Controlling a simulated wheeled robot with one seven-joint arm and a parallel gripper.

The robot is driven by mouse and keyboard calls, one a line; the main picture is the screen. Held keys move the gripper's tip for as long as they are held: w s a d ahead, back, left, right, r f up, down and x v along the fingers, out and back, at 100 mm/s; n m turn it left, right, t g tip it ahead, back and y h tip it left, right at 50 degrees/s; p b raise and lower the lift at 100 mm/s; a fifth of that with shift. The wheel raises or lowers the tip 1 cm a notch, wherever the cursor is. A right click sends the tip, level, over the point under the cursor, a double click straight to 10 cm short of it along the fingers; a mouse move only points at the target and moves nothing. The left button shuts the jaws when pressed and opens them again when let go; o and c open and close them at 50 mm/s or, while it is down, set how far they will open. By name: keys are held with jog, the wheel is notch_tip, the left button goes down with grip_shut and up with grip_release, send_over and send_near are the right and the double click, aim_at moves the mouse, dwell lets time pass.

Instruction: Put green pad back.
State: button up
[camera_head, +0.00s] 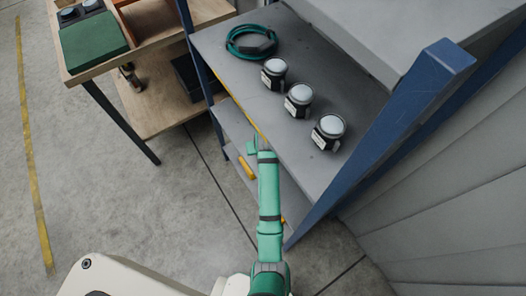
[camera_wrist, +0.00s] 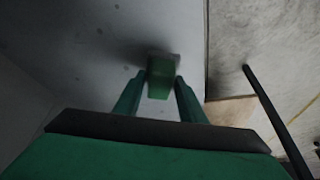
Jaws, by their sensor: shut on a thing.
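My gripper (camera_wrist: 161,84) is shut on a small green pad (camera_wrist: 160,78), which shows between the fingertips in the wrist view. Its far end has a grey edge and lies over or against a grey surface; I cannot tell whether they touch. In the head view, my green arm reaches up to the front of the blue-post shelf unit, and a small green piece (camera_head: 251,148) shows beside its tip, just in front of the lower grey shelf (camera_head: 229,124). The fingers are mostly hidden there.
The upper grey shelf (camera_head: 308,168) carries a coiled teal cable (camera_head: 251,41) and three black pots with pale domed tops (camera_head: 299,98). A yellow object (camera_head: 247,168) lies lower down. A wooden bench (camera_head: 150,105) with a larger green mat (camera_head: 92,43) stands left. Floor at left is clear.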

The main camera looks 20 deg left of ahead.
jog(key=shift+f, duration=0.95)
jog(key=shift+f, duration=0.15)
jog(key=o, duration=1.2)
jog(key=shift+c, duration=0.2)
